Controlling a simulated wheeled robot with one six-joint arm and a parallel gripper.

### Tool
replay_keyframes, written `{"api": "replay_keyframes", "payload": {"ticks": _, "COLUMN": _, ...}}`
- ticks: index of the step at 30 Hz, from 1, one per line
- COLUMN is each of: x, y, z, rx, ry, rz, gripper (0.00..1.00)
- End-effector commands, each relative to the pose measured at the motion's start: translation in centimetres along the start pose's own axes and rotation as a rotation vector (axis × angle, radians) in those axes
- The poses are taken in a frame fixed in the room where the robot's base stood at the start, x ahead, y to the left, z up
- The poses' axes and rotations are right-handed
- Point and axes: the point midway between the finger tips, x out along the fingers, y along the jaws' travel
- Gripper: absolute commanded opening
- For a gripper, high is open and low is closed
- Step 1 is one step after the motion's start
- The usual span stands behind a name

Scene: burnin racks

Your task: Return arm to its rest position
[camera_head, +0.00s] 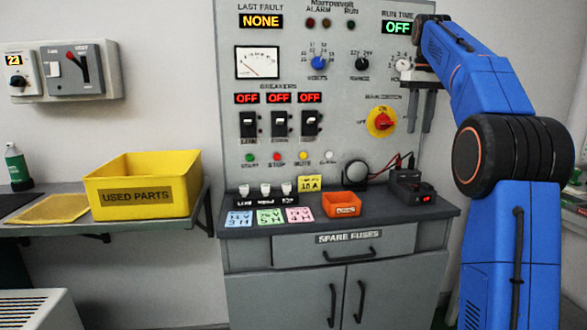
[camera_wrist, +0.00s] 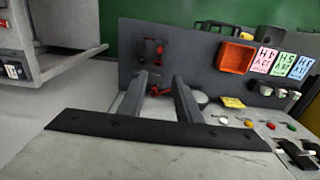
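My blue arm (camera_head: 487,85) rises at the right of the head view and bends left at the top, in front of the grey test panel. My gripper (camera_head: 420,129) hangs fingers down at the panel's right edge, above the small black box with a red display (camera_head: 410,188). In the wrist view my gripper (camera_wrist: 161,75) has its two grey fingers apart, with nothing held between them. The black box (camera_wrist: 151,50) shows beyond the fingertips there. The main switch, a red knob on a yellow plate (camera_head: 382,122), is left of my gripper in the head view.
An orange bin (camera_head: 341,204), coloured cards and fuses stand on the dark cabinet ledge (camera_head: 390,212). A yellow used-parts bin (camera_head: 142,186) stands on the left bench. A grey wall box (camera_head: 74,70) hangs above it. The floor between bench and cabinet looks clear.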

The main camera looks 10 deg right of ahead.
Motion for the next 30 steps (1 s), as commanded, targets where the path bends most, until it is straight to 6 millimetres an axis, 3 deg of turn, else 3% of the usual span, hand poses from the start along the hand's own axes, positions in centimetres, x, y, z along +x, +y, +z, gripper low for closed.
{"api": "replay_keyframes", "payload": {"ticks": 5, "x": 0.0, "y": -2.3, "z": 2.4, "rx": -0.001, "ry": 0.029, "rz": 0.009, "gripper": 0.31}}
{"api": "replay_keyframes", "payload": {"ticks": 14, "x": 2.4, "y": -7.0, "z": 8.5, "rx": 0.006, "ry": 0.096, "rz": 0.023, "gripper": 0.31}}
{"api": "replay_keyframes", "payload": {"ticks": 23, "x": 6.8, "y": -11.2, "z": 15.7, "rx": 0.012, "ry": 0.163, "rz": 0.031, "gripper": 0.31}}
{"api": "replay_keyframes", "payload": {"ticks": 30, "x": 11.9, "y": -14.1, "z": 21.9, "rx": 0.016, "ry": 0.219, "rz": 0.032, "gripper": 0.31}}
